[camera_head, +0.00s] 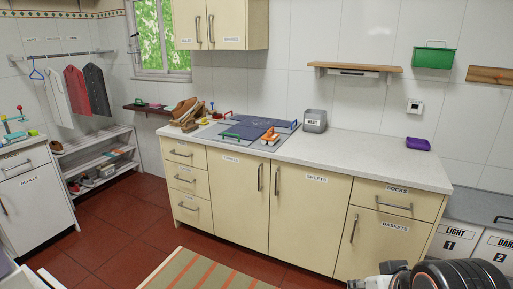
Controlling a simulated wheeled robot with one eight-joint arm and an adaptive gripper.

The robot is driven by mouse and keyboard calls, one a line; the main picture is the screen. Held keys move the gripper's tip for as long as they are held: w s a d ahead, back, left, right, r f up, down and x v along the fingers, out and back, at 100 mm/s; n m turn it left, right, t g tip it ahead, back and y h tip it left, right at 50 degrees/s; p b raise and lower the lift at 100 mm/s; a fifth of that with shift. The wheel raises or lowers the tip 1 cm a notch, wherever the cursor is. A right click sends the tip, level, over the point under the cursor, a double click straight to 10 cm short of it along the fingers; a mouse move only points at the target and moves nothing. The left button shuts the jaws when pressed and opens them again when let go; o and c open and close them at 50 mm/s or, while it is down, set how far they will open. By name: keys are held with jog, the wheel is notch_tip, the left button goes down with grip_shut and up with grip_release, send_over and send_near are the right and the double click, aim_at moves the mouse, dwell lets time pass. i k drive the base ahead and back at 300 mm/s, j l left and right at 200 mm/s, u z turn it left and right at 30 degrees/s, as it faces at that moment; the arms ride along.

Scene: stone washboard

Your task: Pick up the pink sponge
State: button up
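I cannot clearly pick out the pink sponge. A small pinkish item (169,107) lies on the dark wall shelf under the window, but it is too small to tell what it is. A brown washboard-like object (187,112) leans at the left end of the counter, by the sink area. Part of my arm shows at the bottom right corner, well in front of the counter. My gripper's fingers are not in view.
The counter (350,150) is bare between the grey labelled box (315,121) and the purple tray (417,144). Orange items (270,137) sit by the blue panel (250,127). Labelled bins (458,238) stand right.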

aim_at(155, 105)
jog(key=i+l+z, duration=0.1)
jog(key=i, duration=0.35)
jog(key=i+l+z, duration=0.1)
jog(key=i, duration=0.35)
jog(key=i+j+u, duration=0.1)
jog(key=i+u, duration=0.2)
jog(key=u, duration=0.2)
jog(key=i+u, duration=0.45)
jog(key=i+l+u, duration=0.2)
jog(key=u, duration=0.3)
jog(key=i+j+u, duration=0.25)
jog(key=i+u, duration=0.25)
jog(key=i, duration=0.35)
jog(key=i+l+u, duration=0.1)
jog(key=i+u, duration=0.35)
jog(key=i, duration=0.4)
jog(key=i+z, duration=0.1)
jog(key=i, duration=0.95)
jog(key=i+j+z, duration=0.1)
jog(key=i, duration=0.95)
jog(key=i+l+z, duration=0.1)
jog(key=i+z, duration=0.7)
jog(key=i+j+z, duration=0.35)
jog(key=i+l, duration=0.05)
jog(key=l, duration=0.05)
